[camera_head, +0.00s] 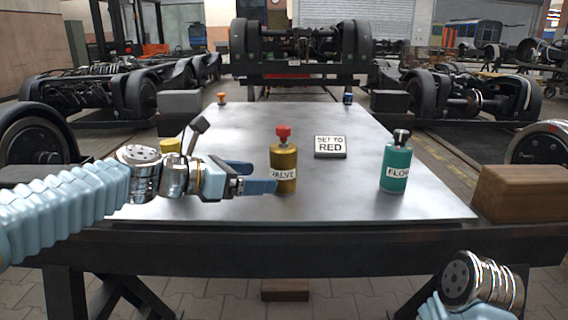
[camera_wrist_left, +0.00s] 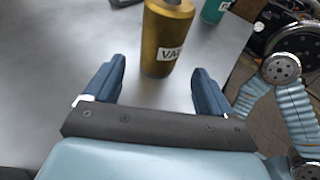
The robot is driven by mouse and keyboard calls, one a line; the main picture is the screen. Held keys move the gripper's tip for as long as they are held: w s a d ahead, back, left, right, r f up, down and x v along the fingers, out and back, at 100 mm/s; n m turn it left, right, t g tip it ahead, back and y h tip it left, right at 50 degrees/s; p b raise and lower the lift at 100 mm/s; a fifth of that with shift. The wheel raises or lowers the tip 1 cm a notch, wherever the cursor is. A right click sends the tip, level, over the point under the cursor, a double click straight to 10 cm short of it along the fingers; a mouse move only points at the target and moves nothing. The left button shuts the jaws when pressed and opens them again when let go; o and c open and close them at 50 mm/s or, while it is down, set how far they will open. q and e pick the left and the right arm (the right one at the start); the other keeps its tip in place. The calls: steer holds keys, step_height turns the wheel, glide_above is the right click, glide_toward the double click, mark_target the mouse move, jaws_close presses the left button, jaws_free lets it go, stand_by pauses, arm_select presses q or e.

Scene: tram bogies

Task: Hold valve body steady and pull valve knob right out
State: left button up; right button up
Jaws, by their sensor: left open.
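The valve body (camera_head: 283,160) is a brass-coloured cylinder labelled VALVE, upright on the metal table. Its red knob (camera_head: 283,132) sits on top in the head view. In the left wrist view the valve body (camera_wrist_left: 165,40) stands ahead, its top cut off by the frame edge. My left gripper (camera_head: 262,178) is open, its blue fingers low beside the valve body's left side. In the left wrist view the left gripper (camera_wrist_left: 158,88) has its fingers spread, with the body just beyond and between their tips. Only part of my right arm shows at lower right; its gripper is out of view.
A teal FLOW cylinder (camera_head: 396,167) with a black knob stands to the right on the table (camera_head: 330,200). A sign reading SET TO RED (camera_head: 330,148) lies behind the valve. A yellow item (camera_head: 170,146) is behind my left arm. A wooden block (camera_head: 520,195) is at far right.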

mark_target(279, 177)
arm_select(q)
steer(key=p+x, duration=0.1)
steer(key=x, duration=0.6)
steer(key=c, duration=0.7)
steer(key=shift+a, duration=0.1)
